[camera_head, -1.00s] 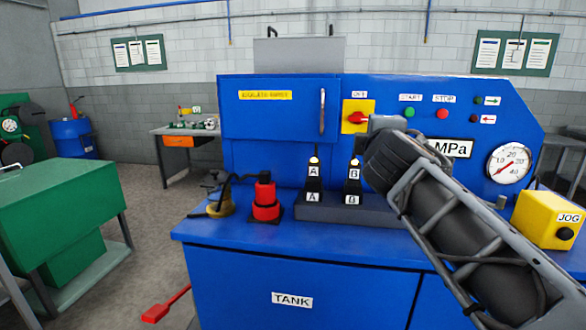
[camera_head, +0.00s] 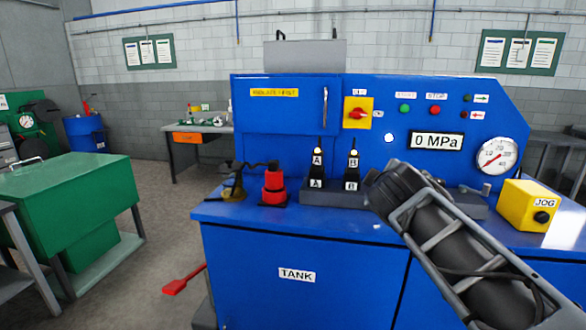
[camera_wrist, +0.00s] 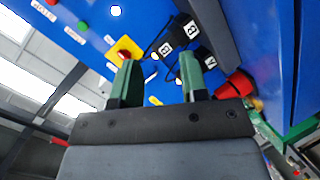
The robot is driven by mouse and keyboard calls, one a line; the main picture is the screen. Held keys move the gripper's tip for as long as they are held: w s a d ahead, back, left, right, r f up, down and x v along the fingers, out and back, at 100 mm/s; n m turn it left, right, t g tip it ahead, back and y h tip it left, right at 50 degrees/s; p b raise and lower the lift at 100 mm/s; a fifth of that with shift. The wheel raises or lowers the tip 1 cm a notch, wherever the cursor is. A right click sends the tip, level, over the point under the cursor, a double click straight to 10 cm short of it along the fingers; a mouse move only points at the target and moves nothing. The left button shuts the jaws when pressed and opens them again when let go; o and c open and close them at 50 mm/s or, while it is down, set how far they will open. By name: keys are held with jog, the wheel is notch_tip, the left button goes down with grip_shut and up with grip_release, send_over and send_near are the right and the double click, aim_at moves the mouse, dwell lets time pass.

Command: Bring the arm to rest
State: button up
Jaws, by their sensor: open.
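My arm (camera_head: 455,245) reaches in from the lower right of the head view, its forward end low in front of the blue press's control panel. My gripper (camera_wrist: 160,75) shows in the wrist view with two green fingers apart and nothing between them; in the head view the fingers are hidden behind the arm. The fingers point toward the blue panel, with the yellow switch plate (camera_wrist: 124,50) beyond the left finger. I cannot tell from these frames how near they are to it.
The blue bench (camera_head: 300,222) carries black levers A (camera_head: 317,165) and B (camera_head: 352,165), a red cylinder (camera_head: 273,185) and a yellow JOG box (camera_head: 527,205). The display (camera_head: 437,141) reads 0 MPa.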

jog(key=s+a+f+m+g+y+p, duration=0.2)
jog(key=s+f+m+g+y+p, duration=0.2)
jog(key=s+f+m+g+p, duration=0.5)
jog(key=shift+s+a+f+m+g+p, duration=0.4)
jog(key=shift+s+f+p, duration=0.6)
jog(key=shift+s+f, duration=2.7)
jog(key=shift+s+r, duration=0.4)
jog(key=shift+r, duration=0.05)
